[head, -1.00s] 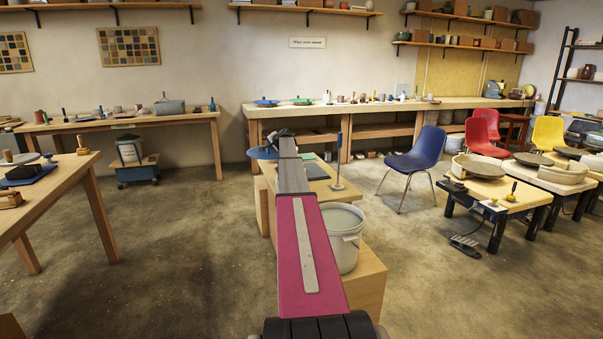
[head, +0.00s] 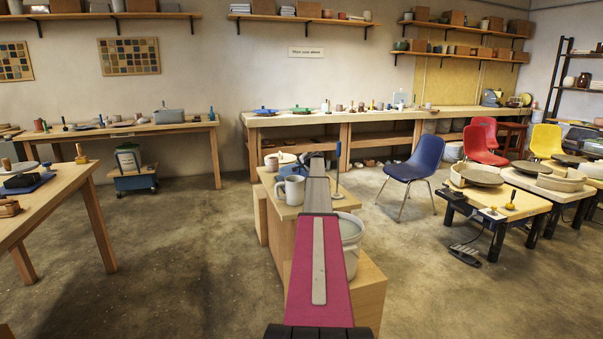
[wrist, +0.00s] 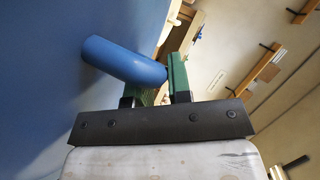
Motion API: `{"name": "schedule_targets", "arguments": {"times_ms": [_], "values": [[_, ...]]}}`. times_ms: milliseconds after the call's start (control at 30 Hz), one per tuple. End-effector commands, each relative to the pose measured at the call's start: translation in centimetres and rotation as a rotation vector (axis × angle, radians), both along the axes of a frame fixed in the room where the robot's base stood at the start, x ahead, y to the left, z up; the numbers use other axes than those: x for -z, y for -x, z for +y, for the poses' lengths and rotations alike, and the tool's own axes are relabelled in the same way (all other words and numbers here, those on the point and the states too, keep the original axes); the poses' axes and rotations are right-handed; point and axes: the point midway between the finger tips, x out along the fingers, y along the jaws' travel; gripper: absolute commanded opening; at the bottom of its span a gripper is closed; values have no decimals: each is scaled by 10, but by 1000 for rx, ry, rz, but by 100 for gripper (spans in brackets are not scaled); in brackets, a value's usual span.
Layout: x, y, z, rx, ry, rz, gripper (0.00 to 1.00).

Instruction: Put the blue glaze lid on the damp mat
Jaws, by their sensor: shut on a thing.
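In the wrist view, the blue glaze lid (wrist: 45,85) fills the left side as a broad blue face, steeply tilted in the picture. My gripper (wrist: 160,77) is shut on its thick blue knob (wrist: 122,60), between green fingers. In the head view my arm hides most of the gripper and lid; only a small patch of blue (head: 305,157) shows beside the arm's far end, above the wooden stand. I cannot pick out the damp mat for sure; my arm covers the middle of the stand top.
On the wooden stand (head: 283,211) a grey mug (head: 292,190) stands left of my arm, with a cream round piece (head: 285,158) behind it. A white bucket (head: 350,232) is at right. A blue chair (head: 415,165) stands further right. Floor at left is clear.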

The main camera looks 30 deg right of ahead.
Motion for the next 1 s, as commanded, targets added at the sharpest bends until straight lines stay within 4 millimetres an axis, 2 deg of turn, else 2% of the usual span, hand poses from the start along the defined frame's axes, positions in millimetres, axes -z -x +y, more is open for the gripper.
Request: {"name": "schedule_targets", "arguments": {"times_ms": [100, 233, 500, 867, 900, 933, 1000], "values": [[4, 1, -8, 1, -1, -1, 0], [10, 1, -9, 0, -1, -1, 0], [43, 1, -8, 1, -2, -1, 0], [47, 1, -8, 1, -1, -1, 0], [47, 1, -8, 0, 0, -1, 32], [47, 1, -8, 0, 0, -1, 41], [47, 1, -8, 0, 0, 0, 44]]}}
